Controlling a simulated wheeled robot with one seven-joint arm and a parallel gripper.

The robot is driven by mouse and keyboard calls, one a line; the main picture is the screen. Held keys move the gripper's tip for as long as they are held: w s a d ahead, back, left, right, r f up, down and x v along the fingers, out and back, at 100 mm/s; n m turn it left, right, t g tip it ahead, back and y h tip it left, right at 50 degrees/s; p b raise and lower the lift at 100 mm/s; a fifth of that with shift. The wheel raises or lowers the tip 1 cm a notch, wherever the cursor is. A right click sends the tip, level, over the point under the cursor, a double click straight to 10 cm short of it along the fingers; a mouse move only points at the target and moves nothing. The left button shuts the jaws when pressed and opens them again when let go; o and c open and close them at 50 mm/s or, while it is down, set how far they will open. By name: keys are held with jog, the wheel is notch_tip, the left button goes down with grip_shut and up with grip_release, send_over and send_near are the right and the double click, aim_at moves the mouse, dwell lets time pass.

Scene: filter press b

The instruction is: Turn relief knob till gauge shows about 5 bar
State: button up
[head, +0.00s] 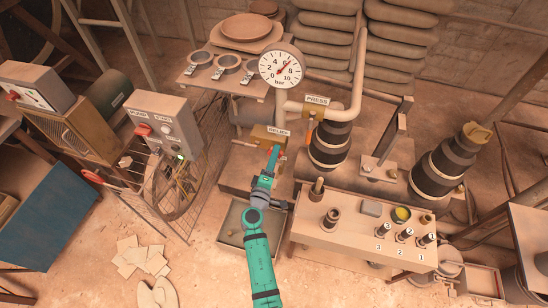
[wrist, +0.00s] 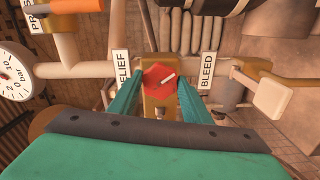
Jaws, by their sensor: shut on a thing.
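The relief knob is a red hexagonal knob (wrist: 158,76) with a white pointer line, on a brass valve body (wrist: 158,119). In the wrist view it sits between the two teal fingers of my gripper (wrist: 160,88), which is shut on it. In the head view my gripper (head: 272,152) reaches the brass valve below the RELIEF label (head: 279,132) and mostly hides the knob. The round white gauge (head: 281,69) reads 0 to 10 bar. Its red needle points up and right, near the 6 or slightly past it; the exact value is hard to read.
A BLEED label (wrist: 211,65) and a pale lever handle (wrist: 265,102) are close right of the knob in the wrist view. Pipes run behind the valve. A bench with numbered valves (head: 340,238) stands at right, a control box (head: 160,125) at left.

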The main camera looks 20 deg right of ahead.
jog(key=shift+n, duration=0.8)
jog(key=o, duration=1.1)
jog(key=shift+c, duration=0.2)
jog(key=shift+a, duration=0.1)
jog(key=v, duration=1)
jog(key=shift+s+a, duration=0.2)
jog(key=shift+s, duration=0.2)
